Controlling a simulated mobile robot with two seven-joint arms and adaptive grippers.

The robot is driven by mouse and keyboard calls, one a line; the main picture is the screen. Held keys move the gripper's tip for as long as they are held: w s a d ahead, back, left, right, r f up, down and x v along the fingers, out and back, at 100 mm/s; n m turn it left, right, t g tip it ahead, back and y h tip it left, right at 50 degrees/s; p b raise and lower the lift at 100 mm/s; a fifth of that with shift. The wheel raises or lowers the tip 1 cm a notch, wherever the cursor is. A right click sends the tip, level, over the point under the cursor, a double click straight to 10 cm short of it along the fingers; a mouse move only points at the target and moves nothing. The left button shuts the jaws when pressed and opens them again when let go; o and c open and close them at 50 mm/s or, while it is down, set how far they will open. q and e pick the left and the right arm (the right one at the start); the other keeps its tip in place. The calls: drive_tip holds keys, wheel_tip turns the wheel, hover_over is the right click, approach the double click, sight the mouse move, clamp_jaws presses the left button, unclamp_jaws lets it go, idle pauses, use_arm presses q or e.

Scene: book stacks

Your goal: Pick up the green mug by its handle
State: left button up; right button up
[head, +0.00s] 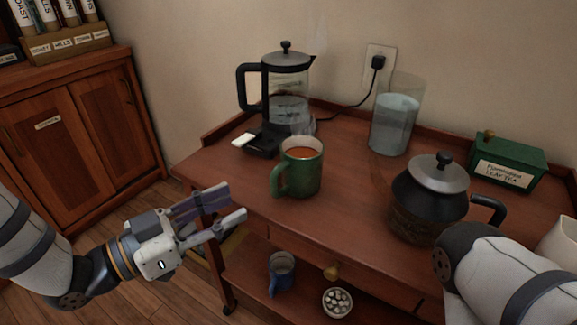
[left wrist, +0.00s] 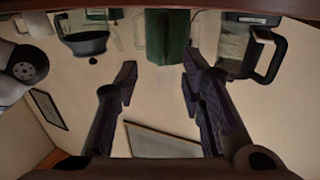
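The green mug (head: 305,174) stands upright near the front left edge of the wooden cart, with brown-orange liquid in it and faint steam above. Its handle (head: 277,181) points left and toward the front, on the side facing my left gripper. My left gripper (head: 237,201) is open and empty, left of the handle and apart from it, off the cart's left front edge. In the left wrist view the mug (left wrist: 167,37) shows at the top, beyond the gap between the open fingers (left wrist: 160,68). My right gripper is not in view; only part of the right arm shows.
A glass kettle (head: 289,90) stands behind the mug on a black base. A water glass (head: 396,118), a dark teapot (head: 425,206) and a green tea box (head: 508,164) stand to the right. A blue mug (head: 281,274) and a bowl (head: 338,302) are on the lower shelf.

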use_arm(q)
approach(294, 172)
drive_tip(key=x, duration=0.2)
drive_tip(key=f+x, duration=0.1)
drive_tip(key=x, duration=0.1)
drive_tip(key=shift+w+d, duration=0.1)
drive_tip(key=shift+w, duration=0.3)
drive_tip(key=shift+c, duration=0.5)
clamp_jaws()
drive_tip(key=shift+r, duration=0.15)
